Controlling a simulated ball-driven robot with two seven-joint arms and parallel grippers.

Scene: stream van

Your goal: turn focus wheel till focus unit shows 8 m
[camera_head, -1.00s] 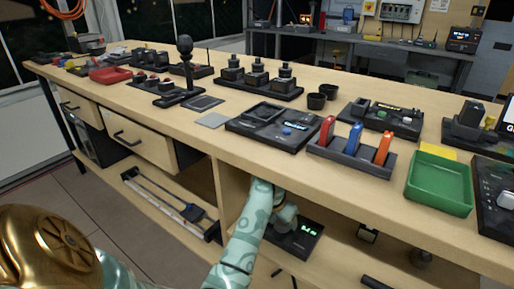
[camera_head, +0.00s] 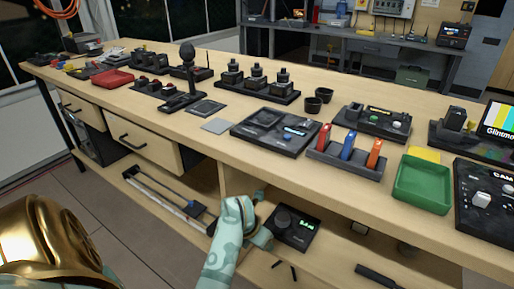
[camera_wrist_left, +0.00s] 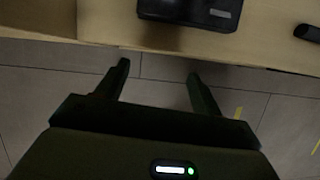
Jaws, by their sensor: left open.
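The focus unit (camera_head: 305,232) is a small black box on the low shelf under the bench. It has a dark round focus wheel (camera_head: 284,217) and a green lit display (camera_head: 308,225), too small to read. In the left wrist view the unit's dark edge (camera_wrist_left: 185,14) shows at the top, cut off by the frame. My left gripper (camera_wrist_left: 158,70) is open and empty, its fingers pointing toward the shelf edge, short of the unit. In the head view my left forearm and wrist are just left of the unit. My right gripper is not in view.
The bench top (camera_head: 210,150) overhangs the shelf (camera_head: 335,255). A slider rail (camera_head: 165,198) lies on the shelf at left, and a dark bar (camera_head: 376,277) at right. The floor in front is clear. A green tray (camera_head: 422,184) and control panels stand on the bench.

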